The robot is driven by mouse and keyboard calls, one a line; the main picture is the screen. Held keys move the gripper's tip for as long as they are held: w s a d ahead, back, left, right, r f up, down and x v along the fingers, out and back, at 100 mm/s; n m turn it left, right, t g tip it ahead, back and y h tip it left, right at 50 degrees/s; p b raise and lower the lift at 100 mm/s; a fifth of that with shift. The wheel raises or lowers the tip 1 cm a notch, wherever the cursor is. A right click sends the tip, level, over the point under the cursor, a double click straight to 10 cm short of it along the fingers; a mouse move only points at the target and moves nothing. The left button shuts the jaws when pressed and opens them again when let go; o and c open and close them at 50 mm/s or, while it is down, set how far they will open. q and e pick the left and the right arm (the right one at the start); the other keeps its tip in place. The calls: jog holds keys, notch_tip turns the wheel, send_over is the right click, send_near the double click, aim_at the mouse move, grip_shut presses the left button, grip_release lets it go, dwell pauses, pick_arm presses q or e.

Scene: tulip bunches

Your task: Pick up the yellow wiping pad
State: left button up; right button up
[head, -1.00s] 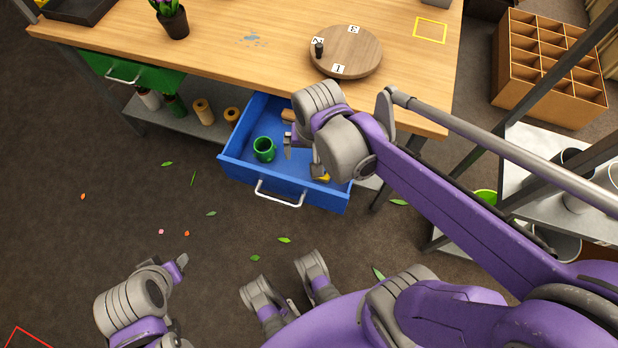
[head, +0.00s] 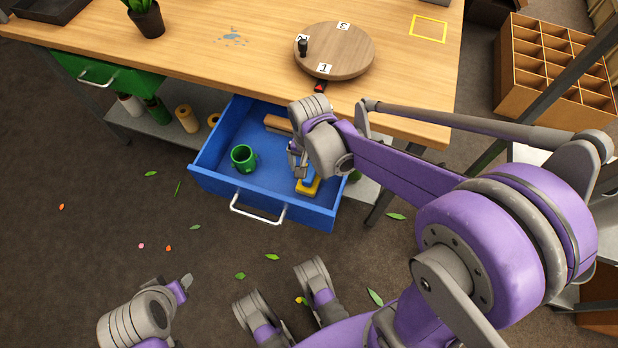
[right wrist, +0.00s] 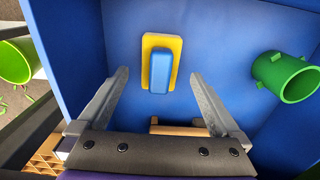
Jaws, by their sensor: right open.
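The yellow wiping pad (head: 308,188) lies in the open blue drawer (head: 214,171), at its right side. It has a blue grip on top. In the right wrist view the pad (right wrist: 147,74) lies flat on the drawer floor, ahead of the fingers and between their lines. My right gripper (head: 298,168) is over the drawer, above and beside the pad, and hides part of it. In the right wrist view the right gripper (right wrist: 160,95) is open and empty, with its fingers apart. My left gripper (head: 185,284) is low at the left, away from the drawer; its jaws are unclear.
A wooden block (head: 277,124) lies at the drawer's back. The table (head: 180,50) overhangs the drawer's rear. A turntable (head: 345,55) stands on it. The drawer walls are close around the pad.

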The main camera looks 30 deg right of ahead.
aim_at(310, 172)
notch_tip(310, 172, down, 3)
jog(key=shift+f+b, duration=0.15)
jog(key=shift+b, duration=0.25)
pick_arm(q)
jog(key=shift+w+f, duration=0.1)
jog(key=shift+f, duration=0.65)
pick_arm(e)
jog(key=c, duration=1.4)
pick_arm(q)
jog(key=r+p, duration=0.3)
jog(key=r, duration=0.1)
jog(key=shift+s, duration=0.2)
pick_arm(e)
notch_tip(310, 172, up, 10)
jog(key=shift+r, duration=0.1)
